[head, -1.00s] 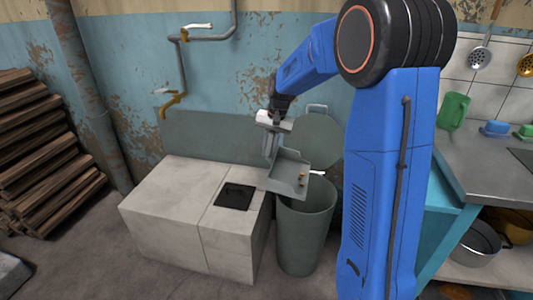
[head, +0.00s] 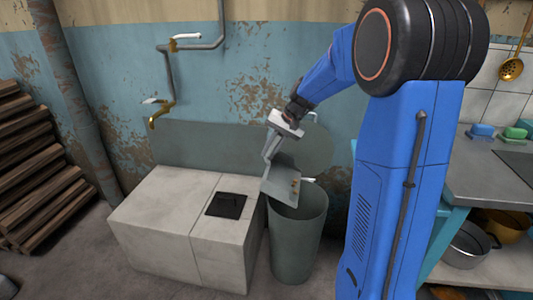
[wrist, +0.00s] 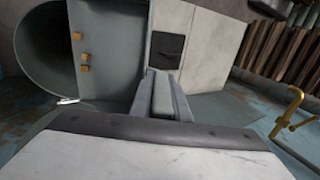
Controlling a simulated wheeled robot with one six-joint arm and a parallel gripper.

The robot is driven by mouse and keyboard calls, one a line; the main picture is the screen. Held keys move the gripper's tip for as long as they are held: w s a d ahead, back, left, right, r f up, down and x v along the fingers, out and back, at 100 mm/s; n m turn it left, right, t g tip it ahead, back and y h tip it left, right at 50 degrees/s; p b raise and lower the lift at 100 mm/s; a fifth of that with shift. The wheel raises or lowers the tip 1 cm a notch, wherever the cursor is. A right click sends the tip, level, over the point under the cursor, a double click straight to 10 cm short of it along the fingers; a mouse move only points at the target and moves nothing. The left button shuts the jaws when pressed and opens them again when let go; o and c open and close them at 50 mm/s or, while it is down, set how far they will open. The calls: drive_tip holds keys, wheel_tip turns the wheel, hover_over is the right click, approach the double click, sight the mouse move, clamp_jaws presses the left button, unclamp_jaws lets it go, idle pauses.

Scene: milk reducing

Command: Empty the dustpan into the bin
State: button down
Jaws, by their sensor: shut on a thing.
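The grey dustpan (head: 284,184) is over the mouth of the grey bin (head: 298,238), tilted steeply with its front edge down toward the opening. Small brown bits (wrist: 83,57) still lie on the pan (wrist: 112,40); they also show in the head view (head: 296,183). My gripper (head: 272,146) is above and left of the bin, shut on the dustpan's handle (wrist: 162,96). In the wrist view the bin's round dark mouth (wrist: 35,50) is at the left, partly covered by the pan. The bin's floor is hidden.
A pale block with a dark square hatch (head: 226,205) stands left of the bin. Brass taps (head: 160,115) stick out from the wall. A counter (head: 490,185) is at the right, stacked wood (head: 35,170) at the left.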

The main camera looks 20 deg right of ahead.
drive_tip(key=s+d+r+y, duration=0.1)
drive_tip(key=s+d+t+y, duration=0.1)
drive_tip(key=d, duration=0.1)
drive_tip(key=shift+r, duration=0.4)
idle(0.9)
